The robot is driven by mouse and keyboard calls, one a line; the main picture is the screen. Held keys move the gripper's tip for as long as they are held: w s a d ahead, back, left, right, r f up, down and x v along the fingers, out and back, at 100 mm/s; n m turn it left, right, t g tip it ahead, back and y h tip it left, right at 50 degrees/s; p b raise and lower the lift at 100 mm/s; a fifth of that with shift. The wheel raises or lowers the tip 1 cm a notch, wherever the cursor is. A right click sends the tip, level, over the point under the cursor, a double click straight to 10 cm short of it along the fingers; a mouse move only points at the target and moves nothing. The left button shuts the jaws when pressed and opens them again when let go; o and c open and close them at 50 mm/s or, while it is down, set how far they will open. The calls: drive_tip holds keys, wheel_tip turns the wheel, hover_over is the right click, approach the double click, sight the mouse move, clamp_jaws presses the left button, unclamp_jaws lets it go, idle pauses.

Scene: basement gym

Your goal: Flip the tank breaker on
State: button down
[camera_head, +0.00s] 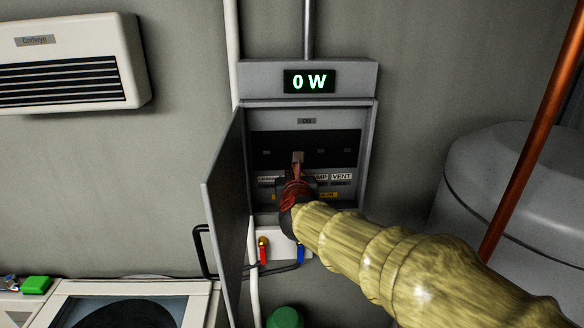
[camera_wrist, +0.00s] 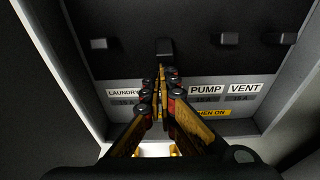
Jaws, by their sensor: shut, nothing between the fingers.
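The open breaker box (camera_head: 368,150) hangs on the wall, with a row of dark switches inside. In the wrist view the second switch from the left (camera_wrist: 166,49) is just above my fingertips; its label is hidden behind my fingers, so I cannot read "tank". My gripper (camera_head: 298,160) is shut and empty, reaching into the box. It also shows in the wrist view (camera_wrist: 160,72), pointing up at that switch. I cannot tell whether the fingertips touch it. Labels read LAUNDRY (camera_wrist: 124,92), PUMP (camera_wrist: 206,90) and VENT (camera_wrist: 244,88).
Other switches are close by: the leftmost (camera_wrist: 98,43), the third (camera_wrist: 222,39) and the rightmost (camera_wrist: 284,38). The box door (camera_head: 226,195) stands open on the left. A display (camera_head: 309,82) above reads 0 W. A large tank (camera_head: 500,180) and copper pipe (camera_head: 530,140) are at right.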

drive_tip(key=shift+r+p, duration=0.2)
drive_tip(key=shift+p, duration=0.3)
drive_tip(key=g+p, duration=0.1)
drive_tip(key=p, duration=0.4)
drive_tip(key=r+g+p, duration=0.1)
drive_tip(key=p, duration=0.5)
drive_tip(key=r+g+p, duration=0.1)
drive_tip(key=p, duration=0.4)
drive_tip(key=shift+s+r+g, duration=0.1)
drive_tip(key=shift+s+g, duration=0.3)
drive_tip(key=shift+g+p, duration=0.3)
drive_tip(key=shift+p, duration=0.55)
drive_tip(key=shift+r+p, duration=0.1)
drive_tip(key=shift+p, duration=0.5)
drive_tip(key=shift+s, duration=0.1)
